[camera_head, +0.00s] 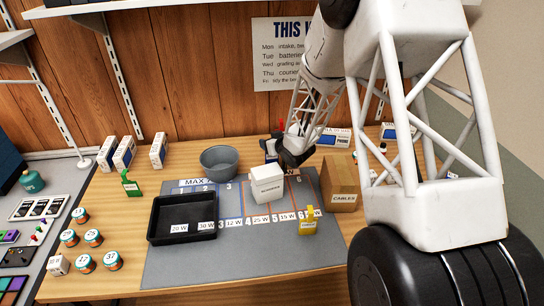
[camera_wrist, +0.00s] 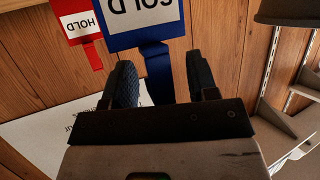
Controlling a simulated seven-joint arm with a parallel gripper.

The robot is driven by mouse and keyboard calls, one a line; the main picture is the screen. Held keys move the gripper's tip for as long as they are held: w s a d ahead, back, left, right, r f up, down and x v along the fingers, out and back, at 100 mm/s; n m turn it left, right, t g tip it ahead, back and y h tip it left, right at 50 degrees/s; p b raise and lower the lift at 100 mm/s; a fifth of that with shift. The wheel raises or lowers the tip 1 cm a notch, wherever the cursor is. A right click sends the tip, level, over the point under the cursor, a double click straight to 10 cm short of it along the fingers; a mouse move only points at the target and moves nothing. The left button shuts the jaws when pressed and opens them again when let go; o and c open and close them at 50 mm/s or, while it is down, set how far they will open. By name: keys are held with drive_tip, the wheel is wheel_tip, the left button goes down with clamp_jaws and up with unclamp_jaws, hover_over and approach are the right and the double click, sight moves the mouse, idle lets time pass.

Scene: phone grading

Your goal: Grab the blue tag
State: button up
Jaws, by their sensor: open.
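The blue tag (camera_wrist: 156,60) shows in the wrist view with a white face reading SOLD, upside down in the picture. Its blue lower part stands between the two open fingers of my gripper (camera_wrist: 161,76), with a gap visible on the right side.
A red HOLD tag (camera_wrist: 82,28) stands close left of the blue one in the wrist view. A white box (camera_head: 267,186), grey bowl (camera_head: 219,162), black tray (camera_head: 180,212), CABLES box (camera_head: 340,185), yellow tag (camera_head: 308,221) and green tag (camera_head: 130,184) stand around the table.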

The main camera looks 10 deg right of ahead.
drive_tip(key=shift+w+a, duration=0.1)
drive_tip(key=shift+w, duration=0.05)
idle(0.5)
clamp_jaws()
